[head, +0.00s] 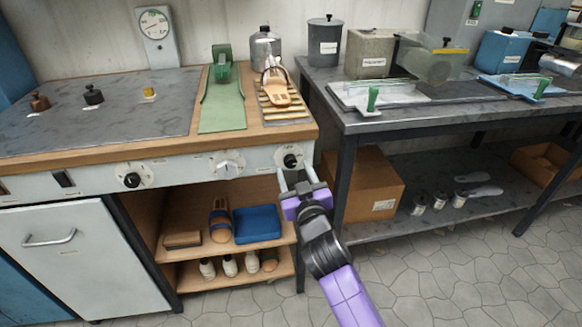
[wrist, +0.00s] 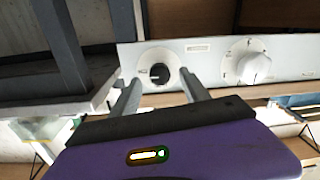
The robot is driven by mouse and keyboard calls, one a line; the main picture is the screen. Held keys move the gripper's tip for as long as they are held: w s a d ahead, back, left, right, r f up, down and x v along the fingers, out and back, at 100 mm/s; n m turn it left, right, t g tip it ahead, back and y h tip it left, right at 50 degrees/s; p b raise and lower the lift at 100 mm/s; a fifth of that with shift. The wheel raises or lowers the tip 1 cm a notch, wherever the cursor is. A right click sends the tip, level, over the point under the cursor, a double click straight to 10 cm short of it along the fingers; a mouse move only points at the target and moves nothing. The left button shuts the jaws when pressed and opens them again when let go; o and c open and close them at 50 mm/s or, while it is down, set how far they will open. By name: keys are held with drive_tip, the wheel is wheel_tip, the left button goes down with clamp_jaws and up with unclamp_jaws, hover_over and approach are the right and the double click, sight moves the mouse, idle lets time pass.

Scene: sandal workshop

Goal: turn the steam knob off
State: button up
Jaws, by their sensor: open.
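A black knob (head: 290,160) on a white round plate sits at the right end of the pale front panel under the left bench. Further left on the panel are a white dial (head: 228,165) and another black knob (head: 132,180). Their labels are too small to read, so I cannot tell which is the steam knob. My gripper (head: 296,173) is open just in front of the right-hand black knob. In the wrist view the knob (wrist: 160,74) shows between the fingertips (wrist: 160,82), with a white pointer mark. I cannot tell whether the fingers touch it. The white dial (wrist: 246,62) is to its right there.
A wooden bench top (head: 90,146) overhangs the panel, with a green mat (head: 222,108) and sandal (head: 278,88) on it. Shelves (head: 190,252) with footwear are below. Another table (head: 400,122) stands close on the right, with a cardboard box (head: 370,187) beneath.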

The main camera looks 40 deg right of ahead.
sight(290, 160)
drive_tip(key=shift+x, duration=1.3)
clamp_jaws()
